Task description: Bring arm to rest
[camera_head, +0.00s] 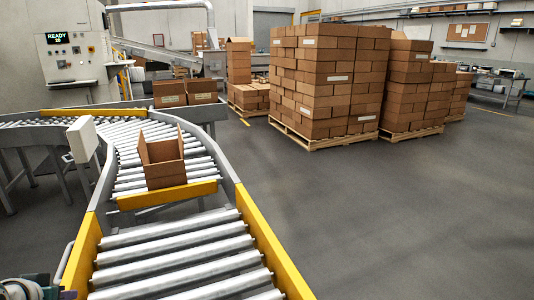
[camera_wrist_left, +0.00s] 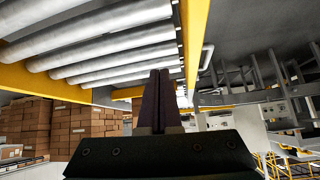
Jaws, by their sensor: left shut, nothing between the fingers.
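My left gripper shows in the left wrist view (camera_wrist_left: 159,76) with its two dark fingers pressed together and nothing between them. In that view it points toward the underside of a roller conveyor, whose rollers (camera_wrist_left: 110,45) and yellow side rail (camera_wrist_left: 195,35) lie above and beyond the fingers. In the head view only a small part of my left arm or gripper shows at the bottom left corner, beside the conveyor's yellow left rail; the fingers cannot be made out there. My right gripper is in neither view.
An open cardboard box (camera_head: 165,165) stands on the conveyor (camera_head: 180,250) behind a yellow crossbar (camera_head: 167,195). A control cabinet (camera_head: 72,55) reads READY. Two boxes (camera_head: 185,93) sit behind the conveyor. Pallets of stacked boxes (camera_head: 325,80) stand at the back. The floor on the right (camera_head: 400,210) is clear.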

